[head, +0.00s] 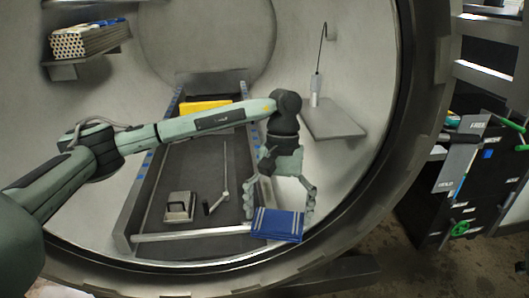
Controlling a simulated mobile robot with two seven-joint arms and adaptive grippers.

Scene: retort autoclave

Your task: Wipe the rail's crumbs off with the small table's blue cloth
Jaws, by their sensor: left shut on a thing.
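The blue cloth (278,226) has white stripes and hangs between the fingers of my left gripper (279,208), which is shut on it. The cloth lies at the right end of the pale rail (190,233), which runs across the near end of the dark tray inside the round chamber. The cloth covers that end of the rail; I cannot tell whether it presses on it. No crumbs can be made out on the rail at this size. My right gripper is not in view.
On the tray bed are a small metal box (179,206), a thin upright lever (223,183) and a yellow block (205,107) at the back. A grey shelf (332,122) juts from the right wall. The chamber's round rim (375,190) surrounds the opening.

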